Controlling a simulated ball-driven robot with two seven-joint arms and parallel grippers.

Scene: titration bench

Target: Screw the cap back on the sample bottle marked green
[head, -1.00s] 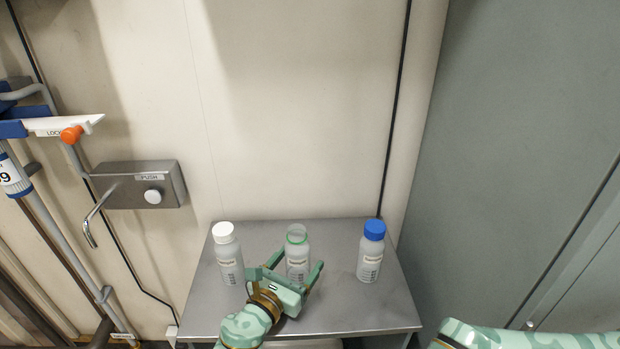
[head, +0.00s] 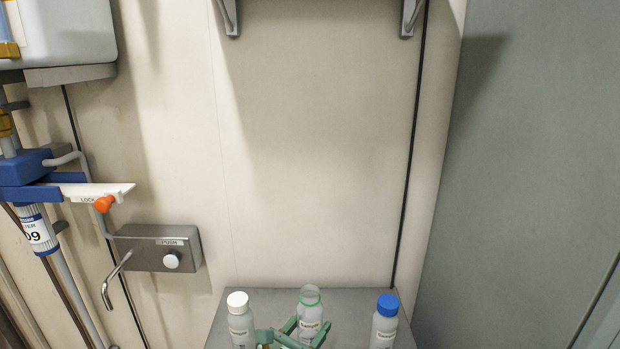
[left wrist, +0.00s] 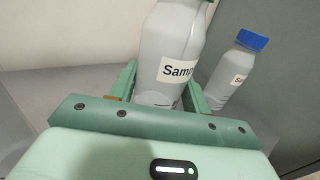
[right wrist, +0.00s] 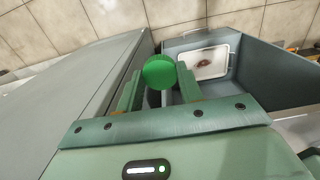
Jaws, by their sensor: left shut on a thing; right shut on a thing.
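The sample bottle marked green (head: 310,312) stands upright and uncapped on the metal table, with a green ring at its neck. It also fills the middle of the left wrist view (left wrist: 172,50). My left gripper (head: 302,335) is shut on this bottle, one finger on each side of its body. In the right wrist view, my right gripper (right wrist: 160,95) is shut on a round green cap (right wrist: 160,72) held between its fingertips. The right gripper and the cap are out of the head view.
A white-capped bottle (head: 240,322) stands left of the green-marked bottle, and a blue-capped bottle (head: 385,322) stands right of it. The table (head: 350,297) meets the wall behind. A grey bin with a white tray (right wrist: 205,62) lies beyond the cap in the right wrist view.

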